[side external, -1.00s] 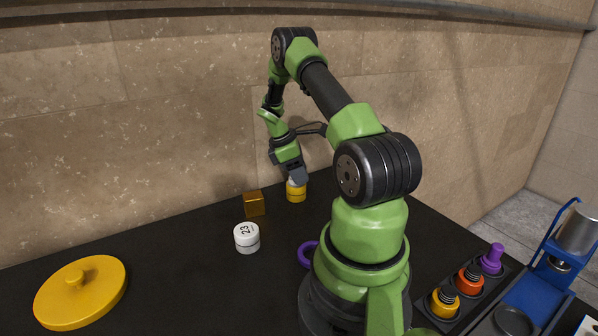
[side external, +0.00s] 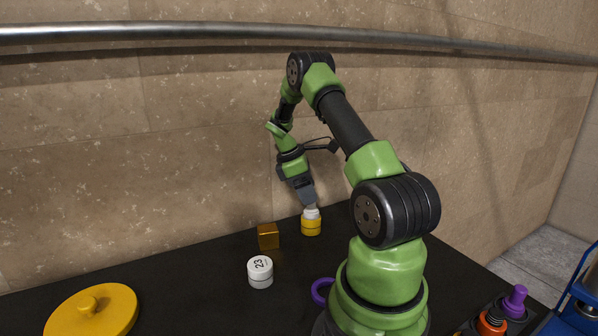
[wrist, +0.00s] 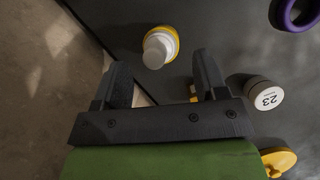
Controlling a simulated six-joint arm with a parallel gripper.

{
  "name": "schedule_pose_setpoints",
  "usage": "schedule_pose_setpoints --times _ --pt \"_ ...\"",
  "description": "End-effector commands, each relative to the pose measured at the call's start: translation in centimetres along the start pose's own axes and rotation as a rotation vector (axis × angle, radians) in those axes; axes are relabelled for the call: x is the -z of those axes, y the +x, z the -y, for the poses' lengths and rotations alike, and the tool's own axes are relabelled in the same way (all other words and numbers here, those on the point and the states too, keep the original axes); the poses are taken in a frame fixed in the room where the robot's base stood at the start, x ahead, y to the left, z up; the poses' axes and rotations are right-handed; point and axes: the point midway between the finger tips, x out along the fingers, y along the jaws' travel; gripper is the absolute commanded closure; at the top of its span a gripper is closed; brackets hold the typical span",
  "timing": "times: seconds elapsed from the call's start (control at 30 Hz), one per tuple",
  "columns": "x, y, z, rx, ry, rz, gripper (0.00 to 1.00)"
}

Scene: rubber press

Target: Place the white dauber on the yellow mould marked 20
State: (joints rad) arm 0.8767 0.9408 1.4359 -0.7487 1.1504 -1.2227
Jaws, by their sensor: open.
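The white dauber (side external: 311,214) stands upright on top of the yellow mould (side external: 311,228) near the back of the black table. In the wrist view the dauber (wrist: 158,46) covers most of the yellow mould (wrist: 176,36), leaving only part of its rim showing. No number 20 can be read on this mould. My gripper (side external: 308,203) is just above the dauber, seen from the side. In the wrist view its two fingers are spread apart, with the dauber beyond their tips and nothing held between them.
A gold cube (side external: 268,236) stands left of the mould. A white mould marked 23 (side external: 260,272) is nearer the camera, with a purple ring (side external: 321,291) to its right. A yellow lid (side external: 92,312) lies front left. Orange (side external: 492,320) and purple (side external: 515,300) pieces stand at right.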

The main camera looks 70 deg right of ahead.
Motion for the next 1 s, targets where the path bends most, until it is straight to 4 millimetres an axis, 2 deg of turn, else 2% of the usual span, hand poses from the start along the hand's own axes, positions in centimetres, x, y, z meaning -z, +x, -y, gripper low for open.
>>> schedule_pose_setpoints --times 0.03,0.2,0.4,0.47,0.57,0.67,0.8,0.9,1.0 --pt "0.1 -1.4 0.0 -0.006 0.000 -0.003 0.34" --pt "0.1 -4.7 0.0 -0.004 0.000 -0.003 0.34" --pt "0.1 -6.9 0.1 -0.004 0.001 -0.003 0.34" --pt "0.3 -7.8 0.4 -0.013 0.008 -0.014 0.34" --pt "1.2 -10.4 1.9 -0.050 0.046 -0.066 0.34" --pt "2.4 -14.4 5.1 -0.102 0.115 -0.168 0.34" --pt "3.5 -19.5 11.6 -0.139 0.234 -0.362 0.34" --pt "3.4 -21.9 16.6 -0.125 0.315 -0.509 0.34" --pt "2.7 -23.3 21.5 -0.077 0.390 -0.657 0.34"
